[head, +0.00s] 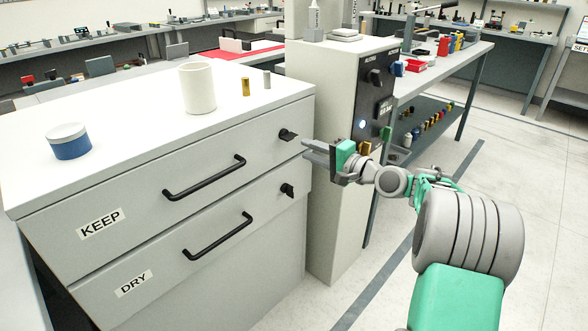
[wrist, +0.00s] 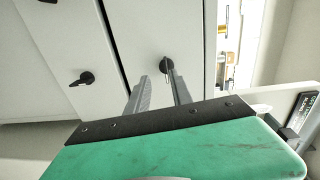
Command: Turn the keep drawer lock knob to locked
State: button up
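The KEEP drawer (head: 130,205) is the upper drawer of the white cabinet and looks shut. Its black lock knob (head: 286,135) is at the drawer's right end, with its lever pointing right, roughly sideways. My gripper (head: 305,148) is just right of this knob, fingers pointing left at it. A gap shows between the fingers, and they hold nothing. In the wrist view the knob (wrist: 166,64) shows just beyond the fingertips, nearer the right one, its lever pointing down the picture between the fingers. I cannot tell whether they touch.
The DRY drawer (head: 180,280) below has its own knob (head: 288,190), lever pointing down. Black bar handles (head: 205,178) stick out. A grey machine column (head: 335,200) stands close behind my gripper. A white cup (head: 198,90) and blue-sided jar (head: 69,143) stand on top.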

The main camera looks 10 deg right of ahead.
aim_at(293, 138)
jog(key=shift+m+t, duration=0.3)
jog(key=shift+m, duration=0.1)
jog(key=x, duration=0.7)
jog(key=shift+w+d+r, duration=0.2)
jog(key=shift+w+r, duration=0.1)
jog(key=shift+w, duration=0.1)
grip_shut()
